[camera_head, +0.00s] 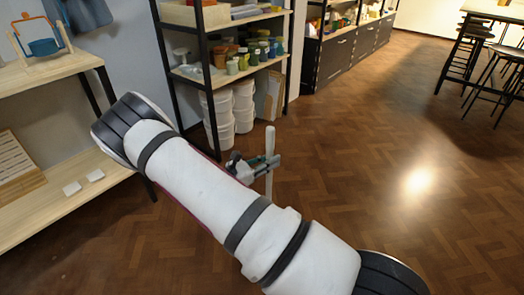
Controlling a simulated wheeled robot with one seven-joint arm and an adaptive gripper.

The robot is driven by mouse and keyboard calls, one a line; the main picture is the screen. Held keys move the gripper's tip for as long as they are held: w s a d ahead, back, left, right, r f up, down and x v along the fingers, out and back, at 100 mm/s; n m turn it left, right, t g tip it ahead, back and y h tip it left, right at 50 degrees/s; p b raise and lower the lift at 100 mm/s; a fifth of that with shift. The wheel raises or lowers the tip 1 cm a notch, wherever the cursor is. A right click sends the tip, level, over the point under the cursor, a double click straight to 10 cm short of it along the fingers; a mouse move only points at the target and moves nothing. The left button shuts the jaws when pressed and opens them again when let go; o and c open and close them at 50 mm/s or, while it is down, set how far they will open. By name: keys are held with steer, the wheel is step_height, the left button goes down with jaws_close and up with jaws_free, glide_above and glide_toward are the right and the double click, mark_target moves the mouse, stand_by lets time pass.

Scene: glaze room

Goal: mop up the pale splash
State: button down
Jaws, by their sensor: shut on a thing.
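My gripper (262,165) is shut on a pale upright stick (270,145), which looks like a mop handle. The stick rises above the jaws, and its lower end goes out of sight behind my white arm, so any mop head is hidden. I cannot make out a pale splash for certain. A bright patch (418,181) on the wood floor to the right looks like a light reflection.
A black-framed shelf (212,75) with pots and stacked white buckets (220,112) stands behind the gripper. A wooden bench (60,205) is at left. Stools (460,60) and a table stand at upper right. The herringbone floor (345,130) between is clear.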

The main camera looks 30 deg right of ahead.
mark_target(269, 149)
steer(key=shift+r+p, duration=1.35)
steer(key=shift+r, duration=0.9)
